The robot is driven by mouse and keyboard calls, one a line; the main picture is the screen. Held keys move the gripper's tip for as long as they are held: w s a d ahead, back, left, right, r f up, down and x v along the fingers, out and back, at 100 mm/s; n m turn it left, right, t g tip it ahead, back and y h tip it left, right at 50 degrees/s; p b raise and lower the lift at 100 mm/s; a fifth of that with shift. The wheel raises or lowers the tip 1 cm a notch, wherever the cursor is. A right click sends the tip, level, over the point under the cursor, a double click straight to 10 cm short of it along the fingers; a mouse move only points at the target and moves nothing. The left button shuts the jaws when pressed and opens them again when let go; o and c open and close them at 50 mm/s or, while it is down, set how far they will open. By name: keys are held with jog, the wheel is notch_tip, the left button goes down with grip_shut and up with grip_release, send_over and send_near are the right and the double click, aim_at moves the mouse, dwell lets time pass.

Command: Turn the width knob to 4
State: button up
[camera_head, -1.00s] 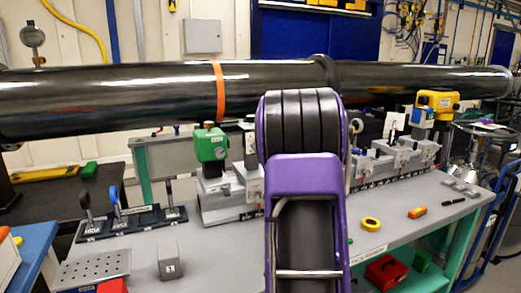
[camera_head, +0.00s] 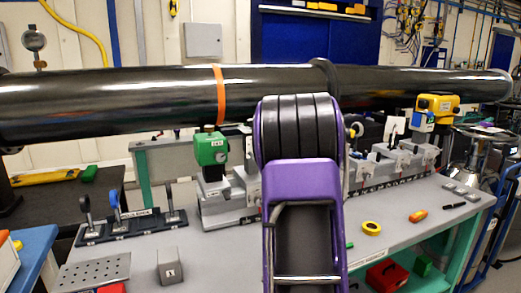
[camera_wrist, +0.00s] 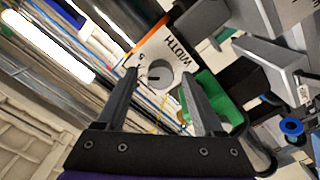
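The width knob (camera_wrist: 159,76) is a round grey disc with a short dark mark, in the middle of the wrist view. It sits on a white panel (camera_wrist: 170,46) that reads WIDTH, tilted in the picture, with an orange edge. Small scale marks by the knob are too small to read surely. My gripper (camera_wrist: 160,75) is open, its two dark fingers on either side of the knob in the picture, with a visible gap to each. I cannot tell how far the fingertips are from the panel. In the head view my arm hides the gripper and knob.
A green block (camera_wrist: 205,95) lies just right of the knob panel. In the head view a long black tube (camera_head: 120,100) crosses above the grey bench (camera_head: 225,255). Yellow tape (camera_head: 371,228), an orange tool (camera_head: 418,215) and a lever rack (camera_head: 130,226) are on the bench.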

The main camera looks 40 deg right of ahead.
jog(key=v, duration=1.7)
jog(key=shift+s, duration=0.25)
jog(key=shift+w, duration=0.15)
